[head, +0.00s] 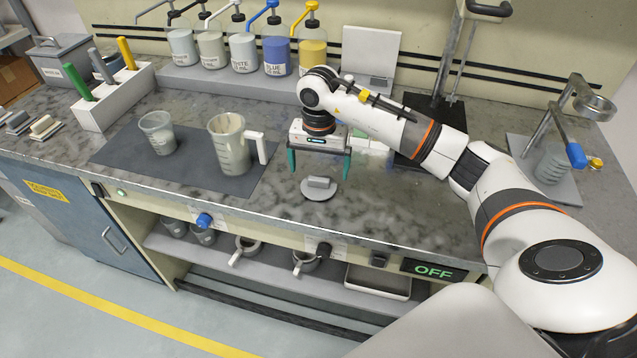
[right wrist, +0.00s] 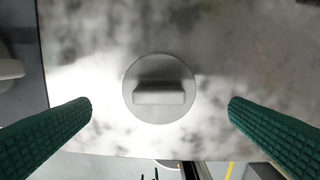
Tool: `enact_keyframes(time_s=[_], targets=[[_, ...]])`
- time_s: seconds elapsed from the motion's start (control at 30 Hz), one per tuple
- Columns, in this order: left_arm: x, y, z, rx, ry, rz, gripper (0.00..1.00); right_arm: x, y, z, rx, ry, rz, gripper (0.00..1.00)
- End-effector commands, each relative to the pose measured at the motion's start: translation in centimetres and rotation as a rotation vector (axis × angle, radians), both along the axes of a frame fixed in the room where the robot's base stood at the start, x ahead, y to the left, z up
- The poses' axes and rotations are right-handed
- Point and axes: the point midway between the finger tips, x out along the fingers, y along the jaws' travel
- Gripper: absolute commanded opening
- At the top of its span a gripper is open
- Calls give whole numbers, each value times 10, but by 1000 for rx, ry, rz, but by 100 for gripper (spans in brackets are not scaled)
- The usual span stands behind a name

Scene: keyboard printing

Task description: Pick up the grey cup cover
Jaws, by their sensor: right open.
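The grey cup cover (head: 319,188) is a round flat disc with a raised bar handle, lying on the grey stone counter near its front edge. In the right wrist view the cover (right wrist: 160,110) is near the middle, its bar handle running left to right. My right gripper (head: 319,178) is open and points down above the cover. Its two green fingers stand to either side of the cover, apart from it. In the right wrist view my right gripper (right wrist: 160,110) shows nothing between its fingers but the cover below. My left gripper is not in view.
A beige jug (head: 228,145) with a white handle and a beaker (head: 157,134) stand on a dark mat (head: 110,151) to the left. Pump bottles (head: 243,52) line the back. A metal stand (head: 549,165) is at the right. Counter around the cover is clear.

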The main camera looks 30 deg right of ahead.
Motion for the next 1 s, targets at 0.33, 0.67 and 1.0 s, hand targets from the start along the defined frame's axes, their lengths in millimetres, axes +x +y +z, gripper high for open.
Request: enact_keyframes(time_s=[0.33,0.67,1.0], targets=[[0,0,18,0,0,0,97,2,0,-45,1,3,0,100],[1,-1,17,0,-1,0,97,2,-1,-48,1,1,1,90],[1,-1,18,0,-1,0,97,2,-1,-48,1,1,0,55]])
